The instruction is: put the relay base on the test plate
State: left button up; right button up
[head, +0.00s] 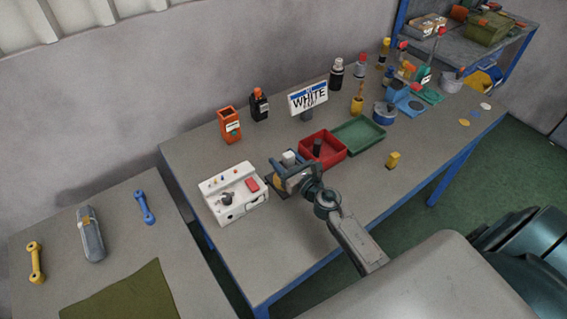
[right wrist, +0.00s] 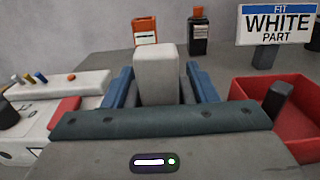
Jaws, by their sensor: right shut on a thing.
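A white block (head: 288,157), which looks like the relay base, is held in my right gripper (head: 284,170). In the right wrist view the same white block (right wrist: 155,73) stands upright between the two blue fingers. The gripper is shut on it above the workbench, between the white switch box and the red tray. A dark plate (head: 271,187), perhaps the test plate, shows partly beneath the gripper with something yellow on it. The gripper hides the rest of it, and I cannot tell whether the block touches it. My left gripper is not in view.
The white switch box (head: 236,194) is close on the left. The red tray (head: 333,145) on the right holds a black part (head: 317,147). The near right bench is mostly clear.

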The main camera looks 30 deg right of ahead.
jog(key=shift+w+d, duration=0.25)
jog(key=shift+w, duration=0.4)
jog(key=shift+w+d, duration=0.1)
jog(key=shift+w, duration=0.2)
notch_tip(320, 180, down, 3)
jog(key=b, duration=0.2)
jog(key=shift+b, duration=0.3)
jog(key=shift+f, duration=0.35)
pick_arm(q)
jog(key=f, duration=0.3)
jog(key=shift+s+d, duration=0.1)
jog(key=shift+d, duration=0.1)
pick_arm(e)
jog(key=shift+f+b, duration=0.1)
jog(key=shift+b, duration=0.25)
jog(key=o, duration=1)
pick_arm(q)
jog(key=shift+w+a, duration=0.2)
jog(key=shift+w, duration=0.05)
pick_arm(e)
jog(key=shift+o, duration=0.2)
